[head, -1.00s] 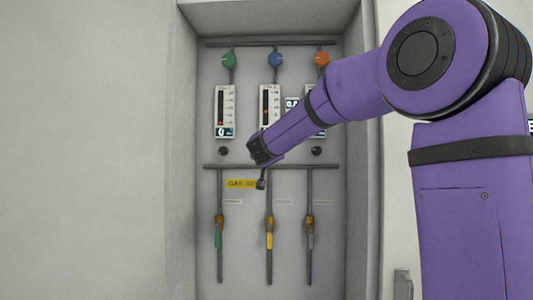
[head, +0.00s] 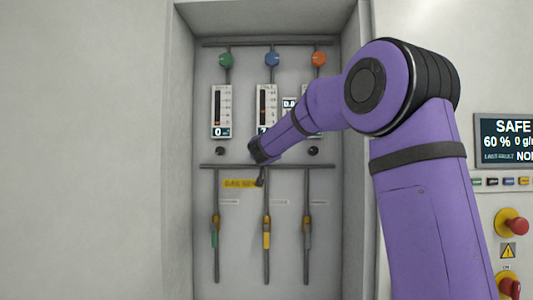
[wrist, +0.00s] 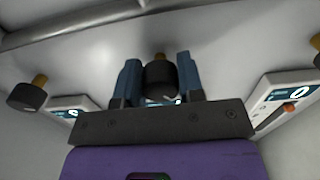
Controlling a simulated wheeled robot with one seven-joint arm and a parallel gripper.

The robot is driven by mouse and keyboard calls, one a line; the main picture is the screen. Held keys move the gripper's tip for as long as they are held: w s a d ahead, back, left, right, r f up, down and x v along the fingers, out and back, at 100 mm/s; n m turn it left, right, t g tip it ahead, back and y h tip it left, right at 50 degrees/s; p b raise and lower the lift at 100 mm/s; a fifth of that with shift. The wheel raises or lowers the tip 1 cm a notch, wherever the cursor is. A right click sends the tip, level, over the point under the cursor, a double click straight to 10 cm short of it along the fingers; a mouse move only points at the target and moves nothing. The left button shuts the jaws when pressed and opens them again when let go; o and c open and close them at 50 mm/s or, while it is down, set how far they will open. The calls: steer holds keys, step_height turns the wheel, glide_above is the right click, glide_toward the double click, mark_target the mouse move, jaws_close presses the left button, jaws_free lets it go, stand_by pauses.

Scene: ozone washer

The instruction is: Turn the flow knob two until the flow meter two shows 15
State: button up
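Flow meter two (head: 266,100) is the middle white gauge with a dark scale in the head view. Its small display at the bottom is partly covered by my arm; one digit that looks like a 7 shows. My gripper (head: 257,153) is in front of the wall below this meter. In the wrist view, flow knob two (wrist: 160,76), a black round knob on a brass stem, sits between the two blue fingers of my gripper (wrist: 160,82). The fingers lie close against both its sides, apparently shut on it. In the head view the knob is hidden.
The left meter (head: 221,110) reads 0, with a black knob (head: 220,151) below. Another black knob (head: 313,151) is at the right. Green (head: 226,59), blue (head: 272,59) and orange (head: 319,59) valves are above. Pipes (head: 267,166) run below. A control panel (head: 506,141) reads SAFE.

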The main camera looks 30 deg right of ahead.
steer(key=shift+c, duration=1.2)
steer(key=m, duration=0.5)
steer(key=shift+m, duration=0.4)
steer(key=m, duration=1.6)
steer(key=shift+m, duration=0.3)
